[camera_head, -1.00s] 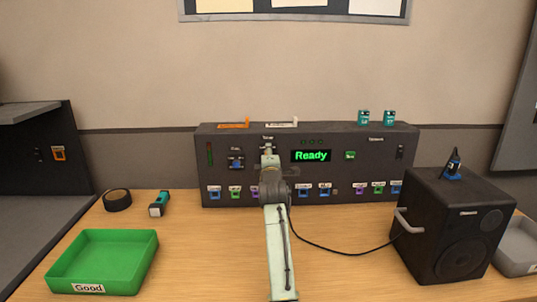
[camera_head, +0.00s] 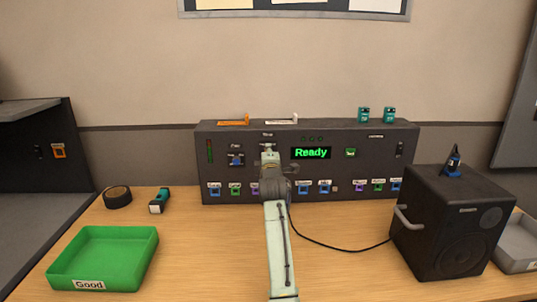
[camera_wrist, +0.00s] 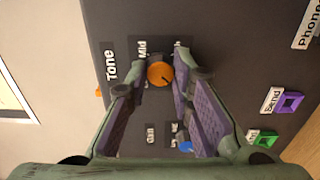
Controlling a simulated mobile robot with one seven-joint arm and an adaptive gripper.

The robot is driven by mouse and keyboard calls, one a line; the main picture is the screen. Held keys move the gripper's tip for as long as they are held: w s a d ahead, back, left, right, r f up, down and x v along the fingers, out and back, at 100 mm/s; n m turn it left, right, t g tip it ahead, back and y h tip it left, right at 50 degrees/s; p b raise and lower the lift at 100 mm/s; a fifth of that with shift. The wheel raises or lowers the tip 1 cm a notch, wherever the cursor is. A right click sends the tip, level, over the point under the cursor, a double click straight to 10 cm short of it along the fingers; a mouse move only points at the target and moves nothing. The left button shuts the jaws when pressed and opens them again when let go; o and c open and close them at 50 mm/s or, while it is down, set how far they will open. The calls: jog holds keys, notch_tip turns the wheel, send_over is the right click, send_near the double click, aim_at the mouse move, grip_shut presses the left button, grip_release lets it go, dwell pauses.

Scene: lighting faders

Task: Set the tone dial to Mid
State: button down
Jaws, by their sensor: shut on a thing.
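The tone dial is a round orange knob (camera_wrist: 160,73) on the dark panel in the wrist view, with a dark pointer line running toward the lower right of that picture. The Tone label (camera_wrist: 111,65) and Mid label (camera_wrist: 143,48) read sideways to its left and upper left. Another label (camera_wrist: 178,44) above right is partly covered by a finger. My gripper (camera_wrist: 164,84) has its fingers on either side of the dial, shut on it. In the head view my gripper (camera_head: 268,150) is at the panel front and hides the dial.
The panel (camera_head: 300,134) has a lit Ready display (camera_head: 311,153) right of my gripper and several coloured sockets below. A blue control (camera_wrist: 186,147) sits near the fingers. A black speaker (camera_head: 430,235) stands right, a green tray (camera_head: 100,265) left. A cable crosses the table.

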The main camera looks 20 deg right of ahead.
jog(key=shift+m, duration=0.3)
jog(key=shift+m, duration=17.6)
jog(key=c, duration=1.4)
grip_release()
